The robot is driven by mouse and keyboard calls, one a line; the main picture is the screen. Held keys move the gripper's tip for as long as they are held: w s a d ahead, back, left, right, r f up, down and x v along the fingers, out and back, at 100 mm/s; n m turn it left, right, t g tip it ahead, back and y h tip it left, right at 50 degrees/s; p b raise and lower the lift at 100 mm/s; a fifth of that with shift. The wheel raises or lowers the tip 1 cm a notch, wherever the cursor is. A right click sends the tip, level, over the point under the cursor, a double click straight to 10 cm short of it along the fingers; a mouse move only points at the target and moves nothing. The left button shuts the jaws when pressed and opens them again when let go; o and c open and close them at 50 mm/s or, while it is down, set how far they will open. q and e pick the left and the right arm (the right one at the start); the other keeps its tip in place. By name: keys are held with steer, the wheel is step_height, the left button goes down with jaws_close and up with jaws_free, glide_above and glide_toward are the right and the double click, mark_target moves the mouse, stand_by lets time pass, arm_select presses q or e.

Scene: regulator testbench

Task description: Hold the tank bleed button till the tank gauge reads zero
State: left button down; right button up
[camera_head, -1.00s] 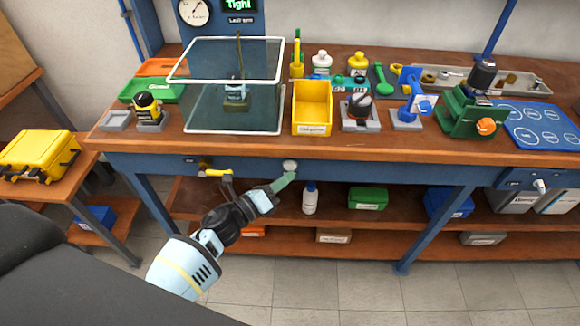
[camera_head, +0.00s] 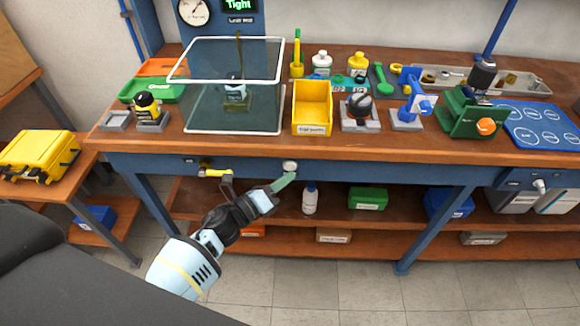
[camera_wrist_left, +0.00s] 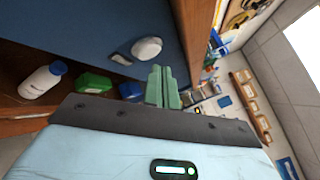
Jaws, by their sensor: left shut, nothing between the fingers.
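The white round button (camera_head: 289,166) sits on the blue front rail of the bench; it also shows in the left wrist view (camera_wrist_left: 147,48). My left gripper (camera_head: 291,177) is shut and empty, its green fingertips just below the button. In the left wrist view the shut fingers (camera_wrist_left: 161,72) point toward the button's lower edge; I cannot tell whether they touch it. A round white dial gauge (camera_head: 193,12) is on the blue back panel, its needle too small to read. My right gripper is not in view.
A yellow-handled valve (camera_head: 214,173) is on the rail left of the button. Above stand a clear water tank (camera_head: 200,112) and a yellow bin (camera_head: 312,105). A green display (camera_head: 239,5) reads "Tight". A white bottle (camera_head: 310,198) stands on the shelf below.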

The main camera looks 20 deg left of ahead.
arm_select(q)
steer(key=shift+w, duration=0.2)
steer(key=shift+w+a, duration=0.15)
steer(key=shift+w, duration=0.1)
steer(key=shift+w+a+b, duration=0.1)
steer(key=shift+w+b, duration=0.25)
steer(key=shift+w, duration=0.1)
stand_by(2.4)
steer(key=shift+s, duration=0.15)
stand_by(0.4)
steer(key=shift+s+d, duration=0.25)
steer(key=shift+s, duration=0.5)
steer(key=s, duration=0.2)
steer(key=s+d+p, duration=0.1)
steer(key=s, duration=0.1)
steer(key=shift+s+d, duration=0.2)
steer(key=shift+s, duration=0.2)
stand_by(0.4)
